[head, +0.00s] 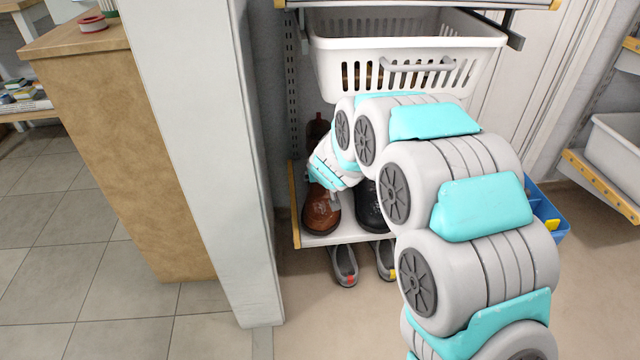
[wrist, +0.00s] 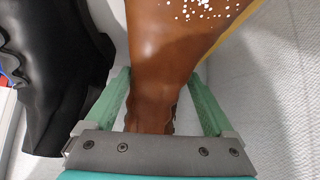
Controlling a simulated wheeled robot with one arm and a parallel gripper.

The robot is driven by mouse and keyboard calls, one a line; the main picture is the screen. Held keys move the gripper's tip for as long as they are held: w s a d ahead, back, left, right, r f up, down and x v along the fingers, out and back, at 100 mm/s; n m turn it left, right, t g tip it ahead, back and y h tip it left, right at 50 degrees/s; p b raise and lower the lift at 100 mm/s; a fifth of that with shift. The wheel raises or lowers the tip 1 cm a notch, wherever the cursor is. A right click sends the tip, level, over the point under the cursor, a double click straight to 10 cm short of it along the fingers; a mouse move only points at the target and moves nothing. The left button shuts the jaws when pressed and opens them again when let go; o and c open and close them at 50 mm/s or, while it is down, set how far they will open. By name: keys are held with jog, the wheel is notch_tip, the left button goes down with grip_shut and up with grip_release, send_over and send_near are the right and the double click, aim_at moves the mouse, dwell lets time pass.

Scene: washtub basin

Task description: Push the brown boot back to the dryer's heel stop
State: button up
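The brown boot (head: 321,212) stands on the low white shelf (head: 326,239), its toe toward the front edge. Something dark brown upright behind it may be its shaft. My gripper (head: 329,187) is over the boot from above, partly hiding it. In the wrist view, the two green fingers of my gripper (wrist: 160,88) are spread apart, with the brown boot (wrist: 158,55) between them. White specks show on its leather. I cannot tell whether the fingers touch it. The heel stop is not visible.
A black boot (head: 369,207) stands close to the right, also in the wrist view (wrist: 60,75). A white basket (head: 400,55) hangs above. Shoes (head: 344,266) lie under the shelf. A white pillar (head: 200,150) is at left and a blue bin (head: 548,212) at right.

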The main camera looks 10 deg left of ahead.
grip_shut()
dwell(0.5)
jog(key=shift+r, duration=0.1)
jog(key=shift+r+p, duration=0.8)
jog(key=shift+r, duration=0.95)
jog(key=s+d, duration=0.3)
jog(key=s, duration=0.4)
jog(key=s+d+r, duration=0.1)
jog(key=s+d, duration=0.2)
jog(key=s, duration=0.4)
jog(key=shift+s+r+b, duration=0.2)
jog(key=shift+s+b, duration=0.15)
jog(key=shift+b, duration=0.1)
